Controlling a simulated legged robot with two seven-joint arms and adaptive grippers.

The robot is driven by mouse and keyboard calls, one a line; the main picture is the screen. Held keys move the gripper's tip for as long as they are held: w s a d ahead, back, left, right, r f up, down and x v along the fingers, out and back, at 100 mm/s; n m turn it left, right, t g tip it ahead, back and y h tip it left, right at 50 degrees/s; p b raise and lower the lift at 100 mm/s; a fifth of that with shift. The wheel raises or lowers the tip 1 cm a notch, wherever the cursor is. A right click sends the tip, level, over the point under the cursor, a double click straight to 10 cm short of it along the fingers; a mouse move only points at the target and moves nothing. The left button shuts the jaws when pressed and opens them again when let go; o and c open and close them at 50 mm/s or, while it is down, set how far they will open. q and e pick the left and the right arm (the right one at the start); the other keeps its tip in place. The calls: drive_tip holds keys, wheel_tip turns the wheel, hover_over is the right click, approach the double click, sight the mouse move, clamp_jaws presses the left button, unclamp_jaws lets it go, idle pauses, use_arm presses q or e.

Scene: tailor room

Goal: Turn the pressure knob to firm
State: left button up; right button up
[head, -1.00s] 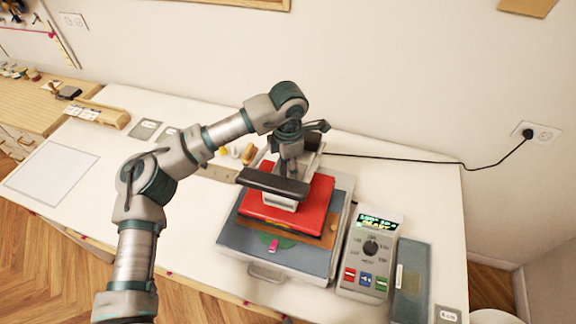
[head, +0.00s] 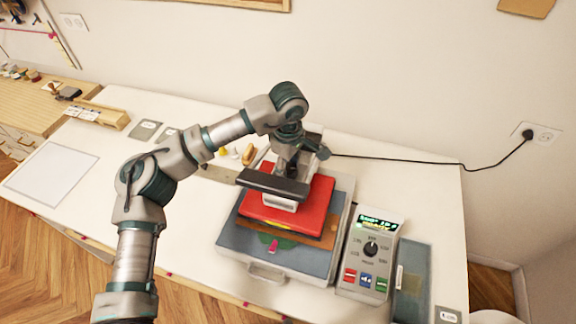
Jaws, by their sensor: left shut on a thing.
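The heat press (head: 318,197) stands on the white table, with a red upper plate (head: 312,205) over a blue-grey base (head: 280,255). A black handle bar (head: 268,186) crosses its front. My left gripper (head: 293,168) points down onto the top of the press, just behind the bar. It is shut on the pressure knob, which is mostly hidden by the fingers. The knob's setting cannot be read. The control box (head: 352,272) beside the press has a lit display (head: 378,223), a black dial (head: 371,248) and coloured buttons. My right gripper is not in view.
A black cord (head: 410,160) runs from behind the press to a wall socket (head: 537,133). A blue-grey pad (head: 412,280) lies right of the control box. A white sheet (head: 50,174) lies at the left; the table between is mostly clear.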

sight(289, 167)
use_arm(q)
drive_tip(key=m, duration=0.4)
drive_tip(key=shift+w+r+m, duration=0.1)
drive_tip(key=shift+m, duration=2.1)
drive_tip(key=o, duration=1.1)
drive_tip(key=shift+d, duration=0.1)
drive_tip(key=shift+o, duration=0.2)
wheel_tip(289, 167, up, 12)
drive_tip(key=shift+w+f, duration=0.1)
drive_tip(key=shift+f, duration=0.1)
